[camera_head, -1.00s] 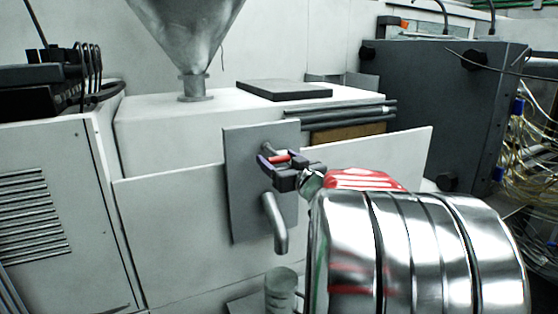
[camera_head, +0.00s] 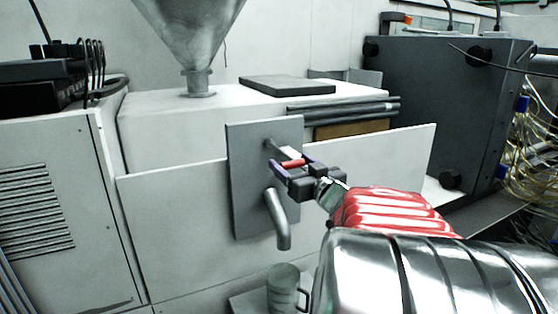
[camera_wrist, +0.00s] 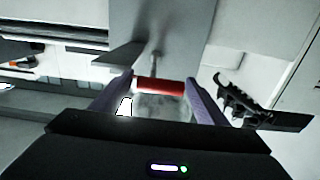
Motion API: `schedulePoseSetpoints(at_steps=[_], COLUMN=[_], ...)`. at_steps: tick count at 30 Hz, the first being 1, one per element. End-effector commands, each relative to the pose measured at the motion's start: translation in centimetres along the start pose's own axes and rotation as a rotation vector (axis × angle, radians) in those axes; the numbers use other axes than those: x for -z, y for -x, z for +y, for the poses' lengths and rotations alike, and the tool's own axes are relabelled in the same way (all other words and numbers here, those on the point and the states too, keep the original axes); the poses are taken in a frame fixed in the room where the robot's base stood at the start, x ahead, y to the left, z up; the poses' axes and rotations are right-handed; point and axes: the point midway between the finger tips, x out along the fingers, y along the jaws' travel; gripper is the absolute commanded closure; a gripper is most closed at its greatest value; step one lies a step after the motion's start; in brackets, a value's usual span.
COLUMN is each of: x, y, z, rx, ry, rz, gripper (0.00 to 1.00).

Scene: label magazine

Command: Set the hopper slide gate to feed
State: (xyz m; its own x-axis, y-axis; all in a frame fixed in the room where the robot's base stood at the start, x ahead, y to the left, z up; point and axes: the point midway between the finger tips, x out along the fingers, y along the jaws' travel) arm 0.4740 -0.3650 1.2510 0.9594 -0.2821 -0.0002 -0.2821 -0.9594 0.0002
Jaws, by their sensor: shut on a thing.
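The grey metal hopper (camera_head: 190,35) stands above the white machine housing. Below it, a grey plate (camera_head: 247,205) is fixed to the front panel. A thin metal rod comes out of this plate and carries a red handle bar (camera_head: 293,163), which I take for the slide gate's handle. My gripper (camera_head: 292,168) is shut on the red bar, holding it out from the plate. In the wrist view the red bar (camera_wrist: 160,87) lies across between the two purple fingers (camera_wrist: 160,82). The gate itself is hidden inside the housing.
A dark cabinet (camera_head: 430,110) stands at right. A flat dark slab (camera_head: 287,87) lies on the housing.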

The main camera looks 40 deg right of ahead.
Motion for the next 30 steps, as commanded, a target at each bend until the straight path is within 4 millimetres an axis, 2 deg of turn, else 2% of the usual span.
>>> schedulePoseSetpoints(at_steps=[3,12,13,20,30], x=[0.01,-0.08,-0.09,-0.04,-0.01], y=[0.81,0.92,0.92,0.85,0.89], z=[0.09,0.03,0.03,-0.02,-0.11], rx=[-0.003,-0.002,-0.002,-0.001,0.001], ry=[0.0,0.0,0.0,0.0,0.0], rz=[0.0,-0.001,-0.002,-0.001,0.0], gripper=[0.73,0.73,0.31,0.15,0.14])
